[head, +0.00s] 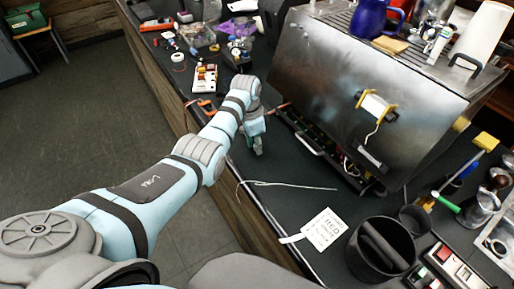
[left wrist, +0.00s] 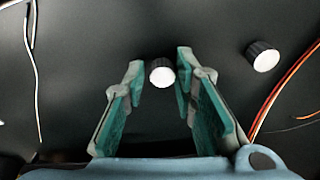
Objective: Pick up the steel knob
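In the left wrist view, a small round knob (left wrist: 162,73) with a bright pale face and dark rim sits between the fingertips of my left gripper (left wrist: 160,68). The fingers are apart, with visible gaps to the knob on both sides. A second, similar knob (left wrist: 263,57) lies to the right, outside the fingers. I cannot tell from colour which one is steel. In the head view my left gripper (head: 257,146) points down at the dark counter in front of the machine; the knobs are not discernible there. My right gripper is not in view.
The steel brewer (head: 345,75) stands just behind and right of my left gripper, its lower front open with wiring. Orange wires (left wrist: 283,90) lie right of the fingers. A pale cable (head: 290,185), a white tag (head: 323,229) and a black bin (head: 357,258) are nearer.

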